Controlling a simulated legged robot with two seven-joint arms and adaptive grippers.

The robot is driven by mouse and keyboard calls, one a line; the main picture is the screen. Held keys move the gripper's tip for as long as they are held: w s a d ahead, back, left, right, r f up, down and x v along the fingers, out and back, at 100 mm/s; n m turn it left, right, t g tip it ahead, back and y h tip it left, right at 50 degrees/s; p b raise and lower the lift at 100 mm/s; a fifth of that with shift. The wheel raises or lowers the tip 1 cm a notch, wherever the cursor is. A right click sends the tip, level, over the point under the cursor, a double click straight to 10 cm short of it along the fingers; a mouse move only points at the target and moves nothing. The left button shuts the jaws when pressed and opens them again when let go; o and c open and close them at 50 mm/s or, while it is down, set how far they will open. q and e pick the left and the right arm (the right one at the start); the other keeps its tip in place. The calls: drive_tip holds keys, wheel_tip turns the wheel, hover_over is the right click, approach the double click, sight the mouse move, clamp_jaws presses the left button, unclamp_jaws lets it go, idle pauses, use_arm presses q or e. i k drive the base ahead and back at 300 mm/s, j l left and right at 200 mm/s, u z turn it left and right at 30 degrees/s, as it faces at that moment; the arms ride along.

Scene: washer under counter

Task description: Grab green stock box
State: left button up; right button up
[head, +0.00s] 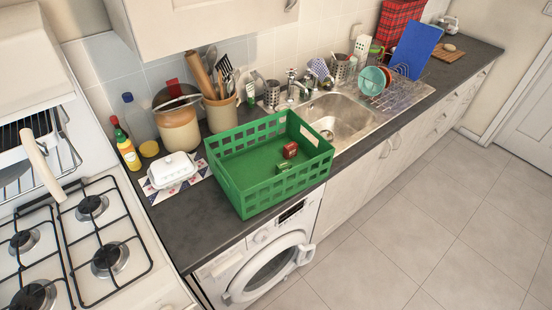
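A green plastic crate (226,184) with slotted walls stands on the dark counter, above the washer and just left of the sink. Inside it, a small dark red box (290,149) sits near the back right. A small green box (283,168) lies near the crate's front wall, partly hidden by its slats. Which item the task calls the stock box is not certain; the small green box fits the colour. Neither of my grippers shows in the head view.
The washer (268,268) stands under the counter with its round door at the front. A white butter dish (172,169) and bottles (127,150) are left of the crate. A gas hob (92,240) is at the left; the sink (341,118) is right. The floor is clear.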

sight(281, 167)
drive_tip(key=i+l+u, duration=0.3)
drive_tip(key=l, duration=0.25)
drive_tip(key=l+u, duration=0.1)
drive_tip(key=l, duration=0.25)
drive_tip(key=i+l+u, duration=0.1)
drive_tip(key=l, duration=0.3)
